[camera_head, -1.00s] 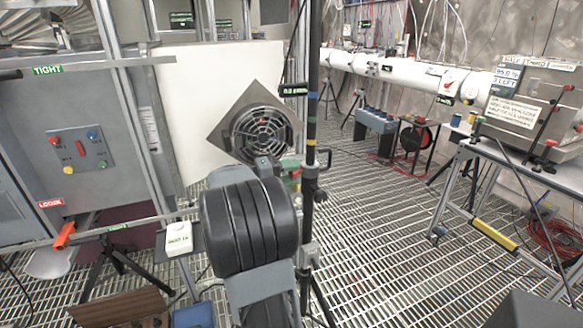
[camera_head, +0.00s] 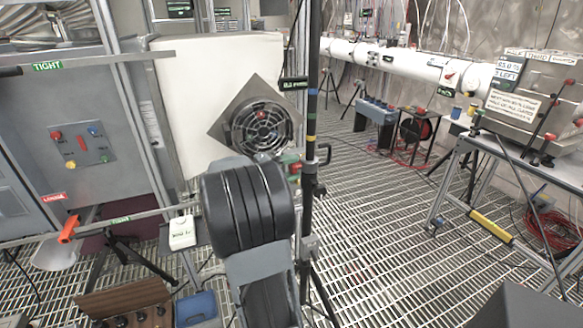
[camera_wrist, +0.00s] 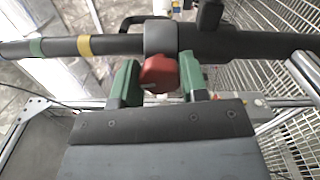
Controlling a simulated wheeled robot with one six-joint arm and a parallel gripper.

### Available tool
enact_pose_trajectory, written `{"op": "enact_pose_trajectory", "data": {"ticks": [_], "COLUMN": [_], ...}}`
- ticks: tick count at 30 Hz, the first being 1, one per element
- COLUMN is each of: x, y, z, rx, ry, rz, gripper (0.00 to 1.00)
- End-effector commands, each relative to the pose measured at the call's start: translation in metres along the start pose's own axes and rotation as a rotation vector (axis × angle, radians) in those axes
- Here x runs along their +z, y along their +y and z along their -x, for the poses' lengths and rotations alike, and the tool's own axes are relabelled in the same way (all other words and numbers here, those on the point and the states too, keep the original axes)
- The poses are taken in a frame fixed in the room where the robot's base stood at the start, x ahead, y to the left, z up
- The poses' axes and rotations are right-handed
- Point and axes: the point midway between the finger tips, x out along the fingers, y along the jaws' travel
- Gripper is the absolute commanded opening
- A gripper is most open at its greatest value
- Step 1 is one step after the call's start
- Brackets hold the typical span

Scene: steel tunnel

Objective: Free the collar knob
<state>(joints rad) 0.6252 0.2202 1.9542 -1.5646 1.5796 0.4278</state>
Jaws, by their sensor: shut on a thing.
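A dark pole (camera_head: 312,100) stands upright in the head view and runs across the top of the wrist view (camera_wrist: 240,44), with green and yellow bands on it. A grey collar (camera_wrist: 160,38) wraps the pole there. A red knob (camera_wrist: 158,75) sticks out of the collar towards my wrist. My gripper (camera_wrist: 156,79) has its green fingers on either side of the red knob and is shut on it. In the head view my gripper (camera_head: 292,170) is at the pole, partly hidden behind my dark arm link. A short black handle (camera_wrist: 209,14) stands out from the pole beside the collar.
A round fan (camera_head: 262,125) on a grey plate is close behind my arm. A grey panel (camera_head: 100,110) with a white small box (camera_head: 182,232) below stands left. A bench with a control box (camera_head: 530,100) stands right. The grated floor (camera_head: 380,220) between is open.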

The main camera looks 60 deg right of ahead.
Motion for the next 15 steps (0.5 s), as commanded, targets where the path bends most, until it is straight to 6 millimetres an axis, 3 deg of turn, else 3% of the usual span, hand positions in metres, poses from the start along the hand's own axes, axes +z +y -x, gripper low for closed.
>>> {"op": "enact_pose_trajectory", "data": {"ticks": [2,3,10,15], "x": [0.0006,0.0006,0.0002,0.0], "y": [0.0005,0.0005,0.0003,0.0002], "z": [-0.0004,-0.0004,0.0001,0.0003], "rx": [0.001,0.001,0.001,0.0], "ry": [-0.002,-0.002,0.0,0.0], "rz": [-0.001,-0.001,-0.001,-0.001], "gripper": [0.17,0.44,0.66,0.66]}}
